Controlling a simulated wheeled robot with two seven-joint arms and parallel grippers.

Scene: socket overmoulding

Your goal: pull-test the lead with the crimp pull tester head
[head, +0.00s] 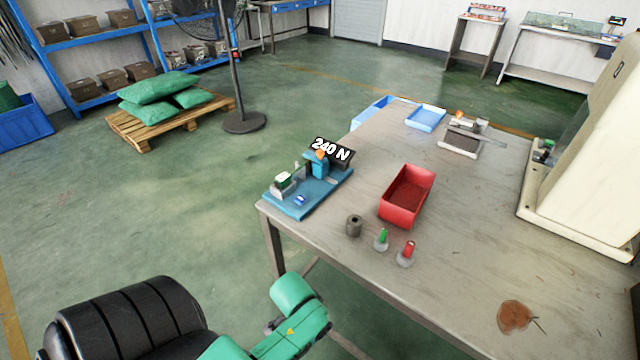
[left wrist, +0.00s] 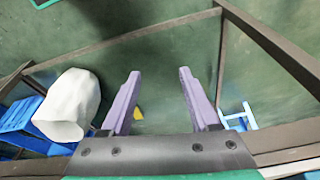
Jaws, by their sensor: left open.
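The crimp pull tester (head: 322,187) stands on the near left corner of the table, with a blue base. Its dark display reads 240 N. A blue upright block (head: 319,167) with an orange top, probably the tester head, stands before the display. A grey and white part with a green top (head: 283,180) sits at the base's left end. I cannot make out a lead in the tester. My left arm shows low in the head view, below the table edge; its fingers are not visible there. In the left wrist view my left gripper (left wrist: 160,74) is open and empty above the floor. My right gripper is not in view.
A red bin (head: 406,192), a dark cylinder (head: 354,226) and green (head: 382,240) and red (head: 407,253) knobs stand right of the tester. A cream machine (head: 590,150) stands at the right. Table frame bars (left wrist: 125,38) and a white bag-like object (left wrist: 70,105) surround the left gripper's view.

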